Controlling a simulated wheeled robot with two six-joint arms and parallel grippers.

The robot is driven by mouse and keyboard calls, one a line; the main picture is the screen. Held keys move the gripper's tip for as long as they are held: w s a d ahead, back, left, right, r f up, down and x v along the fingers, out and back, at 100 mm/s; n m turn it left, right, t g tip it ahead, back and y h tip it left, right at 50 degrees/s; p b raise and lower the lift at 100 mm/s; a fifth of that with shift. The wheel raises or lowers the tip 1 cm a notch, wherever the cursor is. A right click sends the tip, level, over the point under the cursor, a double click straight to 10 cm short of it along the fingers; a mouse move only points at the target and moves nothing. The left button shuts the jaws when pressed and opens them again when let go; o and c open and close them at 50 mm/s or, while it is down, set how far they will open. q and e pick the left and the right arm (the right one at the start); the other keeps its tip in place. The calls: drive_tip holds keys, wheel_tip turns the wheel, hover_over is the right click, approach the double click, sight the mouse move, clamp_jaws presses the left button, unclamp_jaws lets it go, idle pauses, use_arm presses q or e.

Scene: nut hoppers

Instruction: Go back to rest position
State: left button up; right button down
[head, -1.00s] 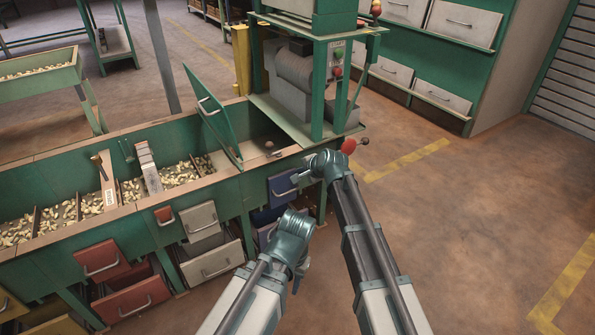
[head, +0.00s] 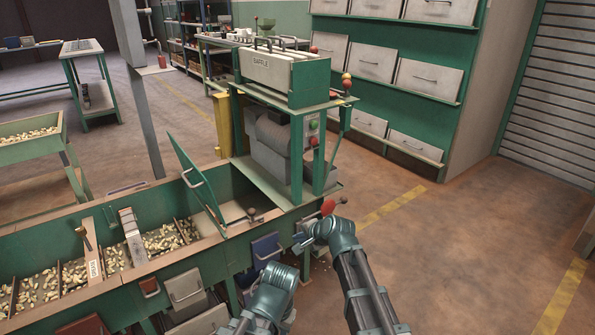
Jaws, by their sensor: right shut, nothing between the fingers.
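My right gripper (head: 298,243) is at the end of the right arm, at the right end of the green hopper bench (head: 220,262). It is shut and holds nothing. It sits just below and left of a red ball knob (head: 327,206) on the green machine; whether it touches the bench edge I cannot tell. My left arm shows at the bottom middle, in front of the bench, and its gripper fingers are hidden behind the wrist.
A green machine (head: 280,178) with "BAFFLE" on top stands on the bench's right end. A hinged green lid (head: 196,178) stands tilted open. Nuts (head: 160,240) fill several compartments. Drawers (head: 186,287) hang on the front. Brown floor (head: 460,260) is clear at right.

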drive_tip(key=s+d+r+n+g+h+p, duration=0.1)
drive_tip(key=s+d+n+g+h+p, duration=0.45)
drive_tip(key=s, duration=0.95)
drive_tip(key=s+d+n+g+h+p, duration=0.1)
drive_tip(key=s+n+g+h+p, duration=0.1)
drive_tip(key=s+n, duration=0.95)
use_arm(q)
wheel_tip(320, 180, up, 45)
drive_tip(key=p, duration=3.7)
use_arm(e)
wheel_tip(320, 180, up, 37)
drive_tip(key=s+m, duration=0.2)
drive_tip(key=shift+a+r+m+y, duration=0.15)
drive_tip(key=shift+a+m+y, duration=0.15)
drive_tip(key=shift+a+y, duration=0.05)
